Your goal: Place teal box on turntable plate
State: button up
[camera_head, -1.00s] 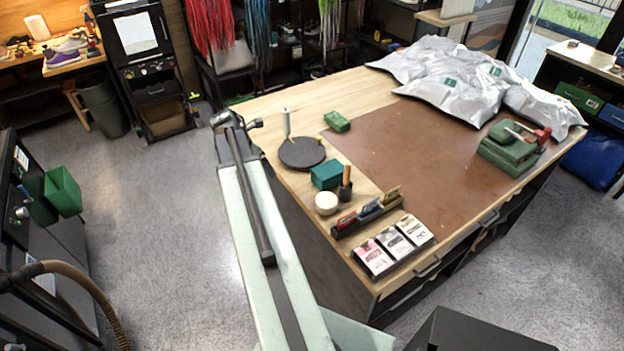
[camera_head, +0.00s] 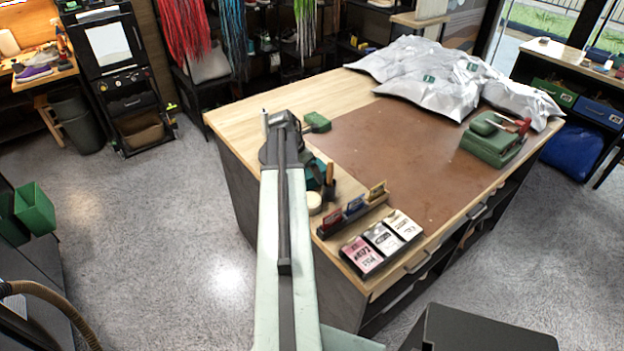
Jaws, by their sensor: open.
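The teal box (camera_head: 316,173) sits on the wooden table, just right of my arm. My arm covers its left part. The dark round turntable plate is behind my arm's end and almost wholly hidden; I cannot tell its edge from the dark arm parts. My gripper (camera_head: 284,120) is at the far end of my arm, over the table's left part, beyond the teal box. Its fingers are hard to make out, and nothing shows held in it. It is open.
A cream round jar (camera_head: 314,202), a dark brush holder (camera_head: 329,190) and a card rack (camera_head: 352,213) are near the box. The brown mat (camera_head: 410,165) is mostly clear.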

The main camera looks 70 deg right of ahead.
aim_at(309, 170)
jog(key=shift+b+x, duration=1)
jog(key=shift+x, duration=0.8)
jog(key=shift+f, duration=0.2)
jog(key=shift+c, duration=0.3)
jog(key=c, duration=1.8)
notch_tip(309, 170, up, 11)
jog(key=p, duration=1)
jog(key=shift+f, duration=0.2)
